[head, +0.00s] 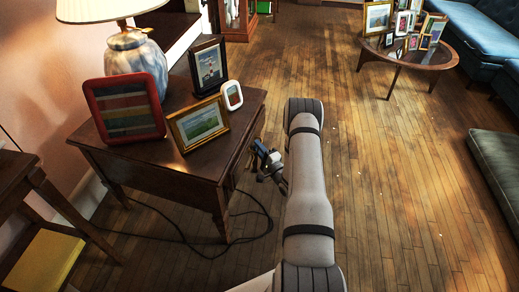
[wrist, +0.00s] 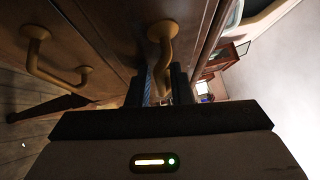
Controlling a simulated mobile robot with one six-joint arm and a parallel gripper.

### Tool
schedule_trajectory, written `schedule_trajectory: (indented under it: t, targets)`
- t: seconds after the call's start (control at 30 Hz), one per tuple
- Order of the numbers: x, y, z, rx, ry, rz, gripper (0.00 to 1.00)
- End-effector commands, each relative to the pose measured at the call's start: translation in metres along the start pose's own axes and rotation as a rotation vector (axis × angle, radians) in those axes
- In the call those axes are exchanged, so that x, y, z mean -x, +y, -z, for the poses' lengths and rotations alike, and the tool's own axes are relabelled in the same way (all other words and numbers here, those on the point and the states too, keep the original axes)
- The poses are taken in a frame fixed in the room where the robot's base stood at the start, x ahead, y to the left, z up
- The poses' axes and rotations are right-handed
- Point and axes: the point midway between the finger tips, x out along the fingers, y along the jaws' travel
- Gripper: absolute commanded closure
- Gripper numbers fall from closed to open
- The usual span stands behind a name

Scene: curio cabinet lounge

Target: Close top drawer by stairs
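A dark wooden side cabinet (head: 165,180) stands at the left in the head view, its drawer side facing right and mostly hidden. My gripper (head: 268,162) is beside that side, at the cabinet's right edge. The wrist view is rolled, with floor at left. It shows the upper drawer front (wrist: 113,25) with a curved brass handle (wrist: 162,40), and a lower drawer front (wrist: 70,50) with another brass handle (wrist: 50,62). My gripper's dark fingers (wrist: 160,88) are apart, with the upper handle's end between them. I cannot tell whether they touch it, or how far the drawer stands out.
A lamp (head: 137,65) and several picture frames (head: 200,124) stand on the cabinet. A cable (head: 195,245) lies on the floor below. A round table (head: 405,58) with frames and blue sofas (head: 478,30) are at upper right. The wooden floor (head: 390,190) between is clear.

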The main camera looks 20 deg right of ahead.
Motion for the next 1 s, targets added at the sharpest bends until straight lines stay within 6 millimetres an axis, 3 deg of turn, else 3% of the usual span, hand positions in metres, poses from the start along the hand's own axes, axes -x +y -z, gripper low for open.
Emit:
schedule_trajectory:
  t: [0.2, 0.43, 1.0]
  targets:
    - [-0.0004, -0.0003, 0.0003, 0.000, 0.001, 0.000, 0.81]
    - [-0.0001, -0.0003, 0.0006, 0.000, 0.001, -0.001, 0.99]
    - [-0.0016, 0.0007, 0.0037, 0.003, 0.011, 0.000, 1.00]
